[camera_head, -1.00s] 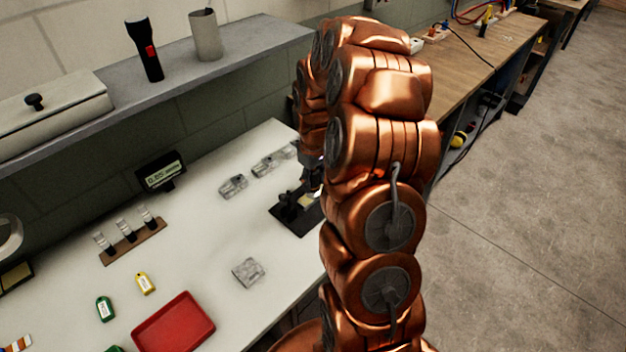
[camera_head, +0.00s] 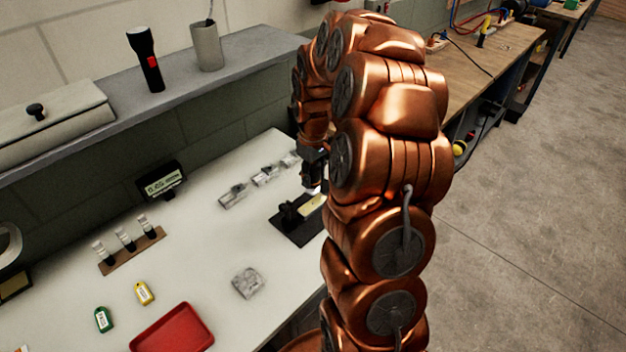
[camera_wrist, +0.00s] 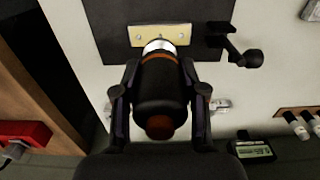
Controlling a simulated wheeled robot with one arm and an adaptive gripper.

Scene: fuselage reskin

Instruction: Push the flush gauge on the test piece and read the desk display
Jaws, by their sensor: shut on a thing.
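The flush gauge (camera_wrist: 160,82) is a black cylinder with an orange ring, a silver nose and a dark red end. My gripper (camera_wrist: 160,95) is shut on it, one finger on each side. The test piece (camera_wrist: 130,36) is a pale yellow strip with small dark holes on a black base plate (camera_wrist: 105,15). The gauge nose overlaps its lower edge in the wrist view; I cannot tell whether they touch. In the head view the test piece (camera_head: 312,207) shows beside my arm, below my gripper (camera_head: 314,178). The desk display (camera_head: 162,182) is lit, its digits too blurred to read surely.
A black clamp (camera_wrist: 243,52) stands on the plate's side. Clear blocks (camera_head: 233,195), a rack of vials (camera_head: 130,250), a yellow tag (camera_head: 145,293), a green tag (camera_head: 103,319) and a red tray (camera_head: 172,330) lie on the white bench. A shelf (camera_head: 230,75) runs behind.

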